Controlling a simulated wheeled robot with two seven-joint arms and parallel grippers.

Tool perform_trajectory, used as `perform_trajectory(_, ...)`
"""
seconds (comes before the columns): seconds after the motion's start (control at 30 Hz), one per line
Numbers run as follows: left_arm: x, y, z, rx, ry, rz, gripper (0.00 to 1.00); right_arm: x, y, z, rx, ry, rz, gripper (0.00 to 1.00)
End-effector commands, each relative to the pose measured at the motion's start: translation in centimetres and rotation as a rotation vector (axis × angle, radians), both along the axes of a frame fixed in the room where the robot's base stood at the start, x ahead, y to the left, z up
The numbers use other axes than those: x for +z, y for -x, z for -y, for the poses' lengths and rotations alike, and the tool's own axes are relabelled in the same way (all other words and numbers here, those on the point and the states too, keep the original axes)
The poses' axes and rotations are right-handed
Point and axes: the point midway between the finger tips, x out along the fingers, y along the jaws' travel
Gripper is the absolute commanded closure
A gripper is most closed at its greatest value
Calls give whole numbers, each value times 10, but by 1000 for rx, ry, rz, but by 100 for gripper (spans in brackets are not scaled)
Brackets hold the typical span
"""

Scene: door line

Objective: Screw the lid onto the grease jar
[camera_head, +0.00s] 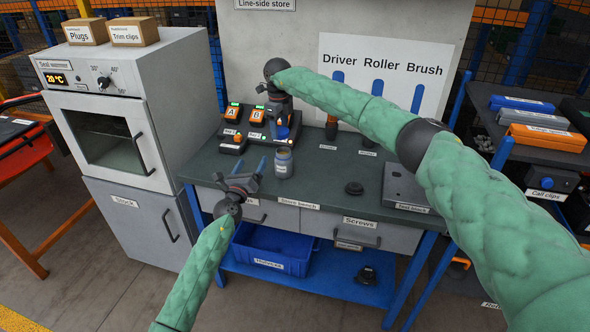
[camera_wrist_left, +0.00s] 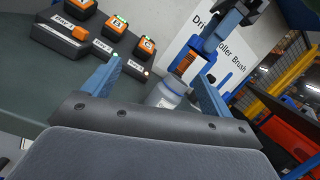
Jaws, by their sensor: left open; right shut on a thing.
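The grease jar (camera_head: 283,164), a small grey-blue container, stands upright on the dark green bench. My left gripper (camera_head: 250,164) is open just left of it, fingers pointing towards the back of the bench. In the left wrist view the jar (camera_wrist_left: 166,97) shows beyond the palm, between the two blue fingers. My right gripper (camera_head: 281,120) is above and behind the jar, pointing down. It is shut on a small dark blue round piece, seemingly the lid (camera_head: 283,132), held above and apart from the jar. My gripper partly hides it.
Chargers with orange batteries (camera_head: 257,116) stand behind and left of the jar. A black disc (camera_head: 354,188) and a grey block (camera_head: 404,186) lie to the right. A dark upright tool (camera_head: 331,128) stands behind. The bench front around the jar's right is clear.

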Motion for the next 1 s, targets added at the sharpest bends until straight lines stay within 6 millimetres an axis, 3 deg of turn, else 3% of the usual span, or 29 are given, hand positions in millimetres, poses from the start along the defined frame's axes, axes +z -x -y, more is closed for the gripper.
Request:
perform_trajectory(0.2, -35, 7, 29, -121, -325, -34, 15, -2, -5, 5, 20, 0, 0, 67)
perform_trajectory(0.37, -48, 13, 40, -185, -433, -45, 15, -1, -6, 4, 40, -1, 1, 67)
perform_trajectory(1.0, -48, 7, 46, -186, -471, -27, 15, -1, -6, 4, 52, -1, 1, 67)
